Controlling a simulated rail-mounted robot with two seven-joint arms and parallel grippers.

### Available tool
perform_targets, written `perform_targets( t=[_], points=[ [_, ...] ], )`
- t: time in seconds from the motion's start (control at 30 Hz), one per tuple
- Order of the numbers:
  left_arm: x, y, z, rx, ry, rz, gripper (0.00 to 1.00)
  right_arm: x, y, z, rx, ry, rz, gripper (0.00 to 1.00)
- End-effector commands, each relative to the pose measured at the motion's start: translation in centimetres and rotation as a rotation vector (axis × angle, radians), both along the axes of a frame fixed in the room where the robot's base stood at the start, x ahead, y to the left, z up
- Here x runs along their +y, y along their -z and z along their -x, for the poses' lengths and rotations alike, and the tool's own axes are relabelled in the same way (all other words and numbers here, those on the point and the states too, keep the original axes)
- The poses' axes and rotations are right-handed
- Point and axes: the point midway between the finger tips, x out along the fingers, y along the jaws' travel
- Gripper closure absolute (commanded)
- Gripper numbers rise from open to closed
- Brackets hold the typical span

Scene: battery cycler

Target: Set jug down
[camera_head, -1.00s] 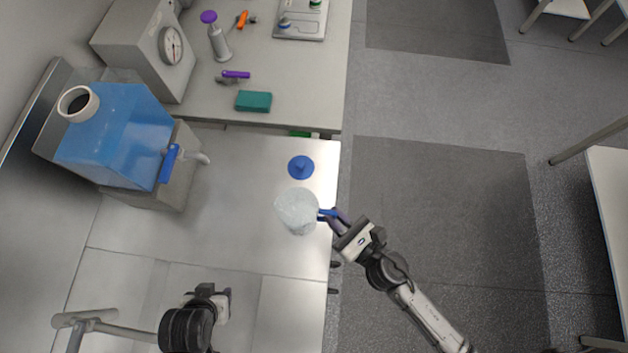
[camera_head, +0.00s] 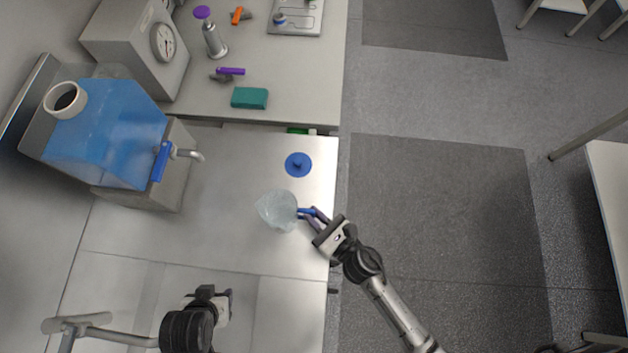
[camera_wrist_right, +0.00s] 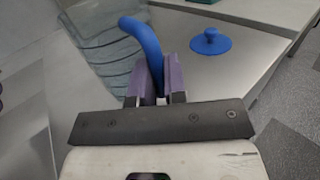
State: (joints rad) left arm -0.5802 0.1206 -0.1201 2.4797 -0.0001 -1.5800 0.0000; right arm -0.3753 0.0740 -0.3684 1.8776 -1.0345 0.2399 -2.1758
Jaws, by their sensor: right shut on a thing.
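The clear jug (camera_head: 277,210) with a blue handle is in the middle of the head view, over the steel counter (camera_head: 231,230). My right gripper (camera_head: 305,216) is shut on the jug's blue handle, to the right of the jug. In the right wrist view the blue handle (camera_wrist_right: 143,42) runs between the purple fingers, and the jug's clear ribbed wall (camera_wrist_right: 105,40) is behind it. Whether the jug's base touches the counter I cannot tell. My left gripper (camera_head: 215,305) is at the bottom left; its fingers are not clear.
A blue lid (camera_head: 298,165) with a knob lies on the counter just beyond the jug. A blue liquid tank (camera_head: 108,140) with a tap (camera_head: 187,154) stands at the left. A faucet (camera_head: 90,328) is at the bottom left. The counter between tank and jug is clear.

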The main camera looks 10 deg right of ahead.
Motion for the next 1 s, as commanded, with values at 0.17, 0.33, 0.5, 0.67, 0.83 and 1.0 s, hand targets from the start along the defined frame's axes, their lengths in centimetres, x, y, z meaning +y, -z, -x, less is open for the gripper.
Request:
perform_targets(
  t=[0.17, 0.33, 0.5, 0.67, 0.83, 1.0],
  points=[
    [0.2, 0.1, 0.0, 0.0, 0.004, -0.005, 0.5, 0.0, 0.0, 0.0, 0.001, 0.0, -0.001, 1.0],
    [0.2, 0.3, 0.0, 0.0, 0.004, -0.007, 0.5, 0.0, 0.3, 0.0, 0.001, 0.0, -0.001, 0.84],
    [0.1, 0.3, 0.0, 0.0, 0.003, -0.005, 0.5, 0.0, 0.3, 0.0, 0.001, 0.0, 0.0, 0.67],
    [0.0, 0.3, 0.0, 0.0, 0.0, 0.0, 0.5, 0.0, 0.3, 0.0, 0.001, 0.0, 0.0, 0.62],
    [-0.2, 0.1, 0.0, 0.0, -0.004, 0.007, 0.5, 0.0, 0.1, 0.0, 0.001, 0.0, 0.0, 0.62],
    [-0.2, 0.3, 0.0, -0.003, -0.005, 0.008, 0.5, -0.8, 0.3, 1.2, 0.004, 0.001, 0.0, 0.62]
  ],
)
